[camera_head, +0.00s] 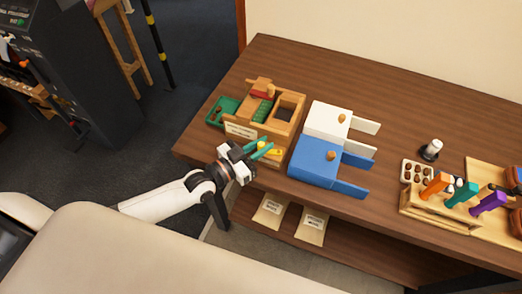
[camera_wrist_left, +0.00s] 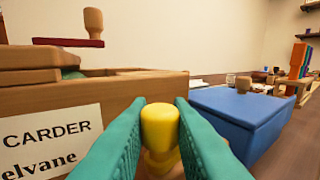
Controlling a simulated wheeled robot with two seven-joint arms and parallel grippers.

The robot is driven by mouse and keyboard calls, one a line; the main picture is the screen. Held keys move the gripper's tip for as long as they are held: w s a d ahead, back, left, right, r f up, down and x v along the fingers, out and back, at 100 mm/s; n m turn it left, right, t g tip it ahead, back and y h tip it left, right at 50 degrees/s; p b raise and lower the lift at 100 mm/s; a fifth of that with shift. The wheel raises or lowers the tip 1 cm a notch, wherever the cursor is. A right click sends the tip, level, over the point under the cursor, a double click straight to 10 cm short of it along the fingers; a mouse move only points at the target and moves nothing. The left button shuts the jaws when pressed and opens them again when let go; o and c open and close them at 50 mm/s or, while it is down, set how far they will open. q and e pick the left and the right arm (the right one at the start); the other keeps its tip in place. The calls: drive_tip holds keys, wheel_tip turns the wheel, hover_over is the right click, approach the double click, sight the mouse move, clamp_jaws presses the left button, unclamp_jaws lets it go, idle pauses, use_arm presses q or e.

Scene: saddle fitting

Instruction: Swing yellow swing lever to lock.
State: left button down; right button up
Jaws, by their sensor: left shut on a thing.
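The yellow swing lever (camera_wrist_left: 160,128) stands between the teal fingers of my left gripper (camera_wrist_left: 160,115) in the left wrist view. The fingers press on it from both sides, and its rounded top shows between them. In the head view the lever is a small yellow part (camera_head: 268,150) at the front of the wooden fixture, beside my left gripper (camera_head: 262,149). The wooden fixture (camera_wrist_left: 125,92) rises right behind the lever and carries a label. Whether the lever is at its lock cannot be told. My right gripper is not in view.
A green tray (camera_head: 215,113) lies left of the fixture. A blue box (camera_head: 312,163) and a white box (camera_head: 325,120) with knobs stand close on the right. Further right are a tool rack (camera_head: 430,207) with coloured handles and a small white-topped item (camera_head: 432,149). The table's back is clear.

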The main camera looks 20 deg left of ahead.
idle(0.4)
use_arm(q)
drive_tip(key=c, duration=1.3)
unclamp_jaws()
drive_tip(key=shift+c, duration=0.2)
